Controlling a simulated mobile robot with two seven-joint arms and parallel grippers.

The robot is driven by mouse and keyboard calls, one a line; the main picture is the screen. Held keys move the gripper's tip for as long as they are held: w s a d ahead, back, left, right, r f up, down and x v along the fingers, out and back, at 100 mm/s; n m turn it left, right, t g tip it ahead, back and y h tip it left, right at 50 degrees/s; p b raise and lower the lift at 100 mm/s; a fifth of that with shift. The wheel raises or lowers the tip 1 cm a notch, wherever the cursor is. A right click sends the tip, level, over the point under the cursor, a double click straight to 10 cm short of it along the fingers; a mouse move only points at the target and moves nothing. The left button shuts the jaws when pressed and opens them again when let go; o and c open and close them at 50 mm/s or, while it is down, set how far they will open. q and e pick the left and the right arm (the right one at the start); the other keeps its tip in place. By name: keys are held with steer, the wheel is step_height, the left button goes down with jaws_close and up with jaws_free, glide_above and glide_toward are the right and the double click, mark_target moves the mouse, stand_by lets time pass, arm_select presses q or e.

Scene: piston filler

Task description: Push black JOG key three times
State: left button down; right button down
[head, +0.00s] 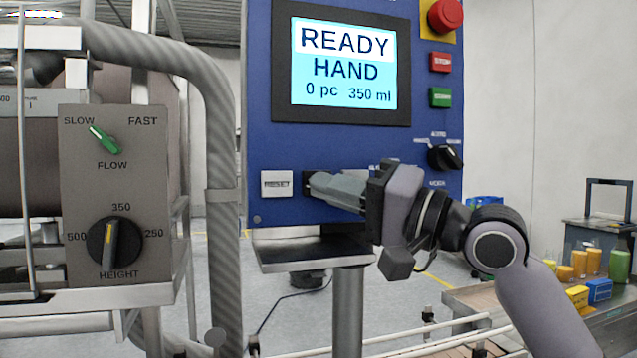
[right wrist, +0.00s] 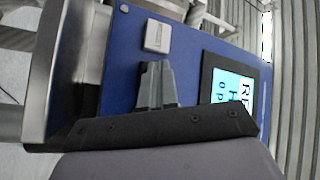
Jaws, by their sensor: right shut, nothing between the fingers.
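The blue control panel (head: 262,130) faces me, with its screen (head: 344,67) reading READY, HAND, 0 pc, 350 ml. My right gripper (head: 314,187) is shut and empty, its fingertips at the panel just right of the white RESET key (head: 277,184). A dark edge of a key (head: 307,178) shows behind the fingertips; its label is hidden, and I cannot tell whether they touch it. In the right wrist view the closed fingers (right wrist: 157,75) point at the panel beside the white key (right wrist: 158,36). My left gripper is out of view.
A red emergency stop (head: 445,15), a red key (head: 440,62), a green key (head: 440,97) and a black selector knob (head: 445,157) are on the panel's right. A metal shelf (head: 310,250) juts out below. A grey box with FLOW and HEIGHT knobs (head: 112,243) stands left.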

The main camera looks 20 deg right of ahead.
steer(key=shift+s, duration=0.65)
steer(key=s, duration=0.5)
steer(key=shift+d, duration=0.15)
stand_by(2.4)
